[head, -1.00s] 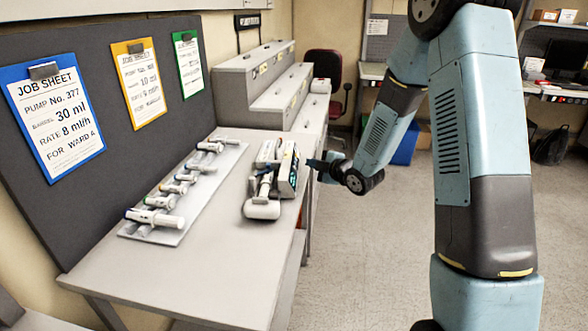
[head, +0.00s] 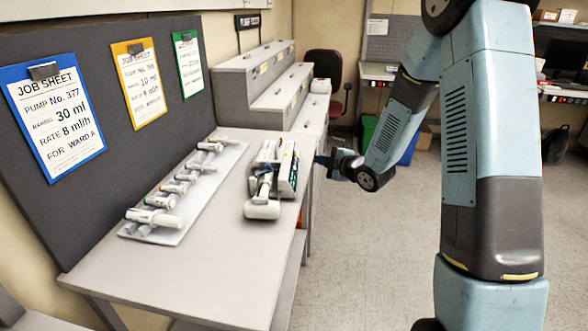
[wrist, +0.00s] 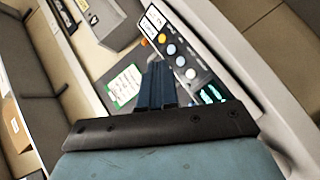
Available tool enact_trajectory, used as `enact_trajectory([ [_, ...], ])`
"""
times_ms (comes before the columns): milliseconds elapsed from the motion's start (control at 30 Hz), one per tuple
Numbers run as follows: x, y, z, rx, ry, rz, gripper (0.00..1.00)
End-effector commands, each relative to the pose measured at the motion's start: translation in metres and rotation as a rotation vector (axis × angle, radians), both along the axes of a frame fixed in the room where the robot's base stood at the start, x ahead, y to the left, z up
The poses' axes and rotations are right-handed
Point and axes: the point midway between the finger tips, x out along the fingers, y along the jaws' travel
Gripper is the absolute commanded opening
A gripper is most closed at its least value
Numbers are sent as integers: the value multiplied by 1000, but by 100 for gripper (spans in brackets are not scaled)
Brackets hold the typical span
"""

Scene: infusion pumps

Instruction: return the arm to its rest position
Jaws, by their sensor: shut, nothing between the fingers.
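My arm stands at the right of the head view and reaches toward the bench. My gripper (head: 322,161) is beside the right edge of the bench, a small gap to the right of the infusion pump (head: 266,182). In the wrist view, my gripper's dark blue fingers (wrist: 157,85) are together and hold nothing. Behind them shows the pump's panel (wrist: 190,62) with coloured round buttons. The pump lies on the bench with a white syringe along its left side.
A rack (head: 176,239) with several syringes lies left of the pump on the bench (head: 205,292). Job sheets hang on the dark board (head: 100,60). A stepped shelf (head: 262,85) stands behind. The floor (head: 375,260) between bench and arm is clear.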

Motion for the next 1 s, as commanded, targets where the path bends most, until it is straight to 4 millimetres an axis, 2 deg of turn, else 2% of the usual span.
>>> enact_trajectory([
  [233,0,0,1,-1,1,-3,0],
  [367,0,-6,11,-10,22,-34,0],
  [667,-16,-47,65,-25,173,-258,0],
  [867,-42,-76,102,11,285,-438,0],
  [1000,-68,-96,126,55,362,-564,0],
])
